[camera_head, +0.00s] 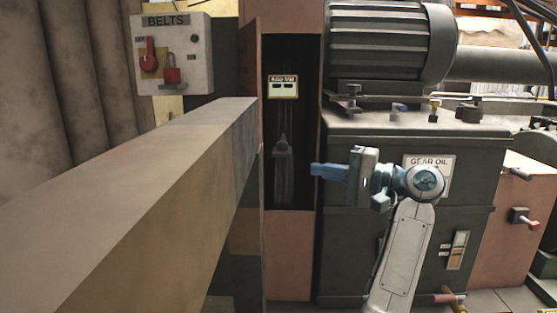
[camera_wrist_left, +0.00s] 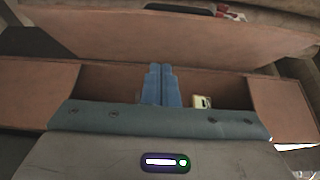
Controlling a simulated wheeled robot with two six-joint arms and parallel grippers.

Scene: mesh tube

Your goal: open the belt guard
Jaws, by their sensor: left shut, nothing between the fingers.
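The belt guard looks like the reddish-brown panel (camera_head: 251,60) at the left edge of a tall dark opening (camera_head: 303,125). It stands swung out from the opening, seen nearly edge-on in the head view. In the left wrist view the panel (camera_wrist_left: 150,38) slants across the top, beyond the recess. A label and a dark mechanism (camera_head: 283,150) show inside the opening. My left gripper (camera_head: 314,170) is at the opening's right edge, pointing left. Its blue fingers (camera_wrist_left: 161,85) are together and empty, apart from the panel as far as I can tell. My right gripper is out of view.
A grey "BELTS" box (camera_head: 190,75) with red handles hangs at the left. A long beam (camera_head: 150,190) crosses the lower left foreground. A ribbed motor (camera_head: 385,45) sits on the green gear-oil housing (camera_head: 480,180) to the right.

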